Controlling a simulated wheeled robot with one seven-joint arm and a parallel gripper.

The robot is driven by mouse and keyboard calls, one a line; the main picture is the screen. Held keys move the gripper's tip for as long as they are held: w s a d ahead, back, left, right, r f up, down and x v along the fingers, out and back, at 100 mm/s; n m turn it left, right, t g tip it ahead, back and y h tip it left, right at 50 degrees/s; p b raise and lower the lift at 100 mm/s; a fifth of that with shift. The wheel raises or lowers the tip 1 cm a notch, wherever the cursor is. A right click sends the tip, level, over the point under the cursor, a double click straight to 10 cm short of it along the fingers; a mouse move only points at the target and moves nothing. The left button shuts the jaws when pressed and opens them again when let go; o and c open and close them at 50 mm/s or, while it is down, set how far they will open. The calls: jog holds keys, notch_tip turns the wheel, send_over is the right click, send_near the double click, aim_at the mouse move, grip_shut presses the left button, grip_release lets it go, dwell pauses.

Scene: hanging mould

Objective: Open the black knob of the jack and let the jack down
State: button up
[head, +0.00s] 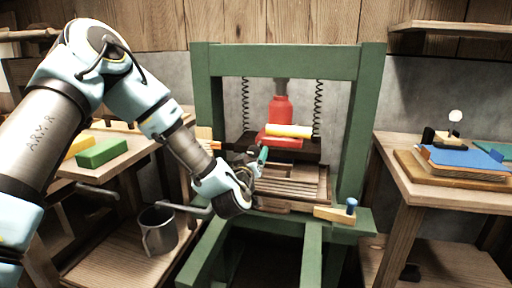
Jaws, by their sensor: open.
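The red jack (281,112) stands upright in the middle of the green press frame (288,58), its top against a grey part below the upper beam. Its wider red base (278,138) rests on a dark crosspiece, with a pale yellow cylinder (291,131) across its front. I cannot make out the black knob; it is too small or hidden. My gripper (258,160) is open, in front of the press, below and to the left of the jack base and apart from it. A small green piece shows at its fingers; I cannot tell what it is.
A slatted wooden tray (297,183) lies in the press below the jack. Coil springs (318,108) hang on both sides. A blue-topped peg (351,206) stands at front right. A metal mug (158,232) stands lower left. Side tables hold a green block (102,153) and a blue book (458,157).

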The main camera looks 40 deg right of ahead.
jog(key=x, duration=0.5)
jog(key=shift+p, duration=0.35)
